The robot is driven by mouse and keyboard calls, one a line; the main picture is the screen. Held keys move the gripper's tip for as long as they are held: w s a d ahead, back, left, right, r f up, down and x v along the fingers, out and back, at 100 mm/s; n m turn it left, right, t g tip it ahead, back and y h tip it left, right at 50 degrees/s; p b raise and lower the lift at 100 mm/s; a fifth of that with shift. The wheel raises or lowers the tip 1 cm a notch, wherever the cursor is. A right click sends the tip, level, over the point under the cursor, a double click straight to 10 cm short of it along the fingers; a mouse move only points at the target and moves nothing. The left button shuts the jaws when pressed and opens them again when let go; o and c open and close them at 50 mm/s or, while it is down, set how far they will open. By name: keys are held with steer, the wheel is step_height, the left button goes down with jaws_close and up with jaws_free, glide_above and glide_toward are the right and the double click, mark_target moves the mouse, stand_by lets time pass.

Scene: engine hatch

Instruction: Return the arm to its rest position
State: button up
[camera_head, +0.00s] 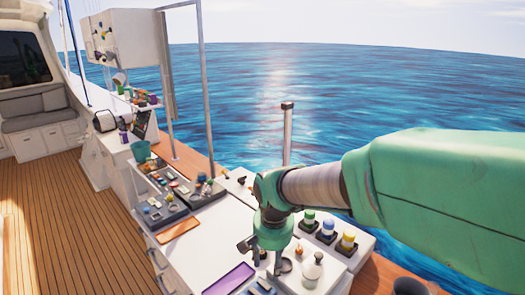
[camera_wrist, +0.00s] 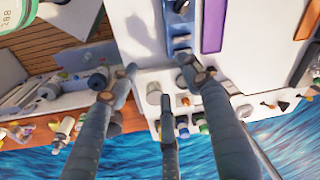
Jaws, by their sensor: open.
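My arm reaches in from the right in the head view, and my gripper (camera_head: 268,254) hangs fingers-down over the white counter (camera_head: 207,236). In the wrist view my gripper (camera_wrist: 158,74) has its fingers spread apart. Nothing is seen held between them. White counter surface and small items show beyond the fingers. In the head view the fingertips are small and partly lost among the counter items, so I cannot tell their exact height above it.
Lidded jars (camera_head: 327,228) stand close right of my gripper. A white flask-like item (camera_head: 312,266), a purple tray (camera_head: 229,280) and an orange tray (camera_head: 179,229) are nearby. A metal post (camera_head: 287,135) rises behind my wrist. Wooden deck (camera_head: 70,220) is open at left; sea lies beyond.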

steer(key=s+d+r+t+b, duration=0.1)
steer(key=s+d+r+t, duration=0.1)
steer(key=s+d+r, duration=0.8)
steer(key=s+d+n+t+b, duration=0.1)
steer(key=s+d+n+t, duration=0.1)
steer(key=s+d, duration=0.6)
steer(key=s, duration=0.4)
steer(key=shift+d+b, duration=0.35)
steer(key=shift+b, duration=0.05)
steer(key=shift+o, duration=0.3)
steer(key=shift+w, duration=0.1)
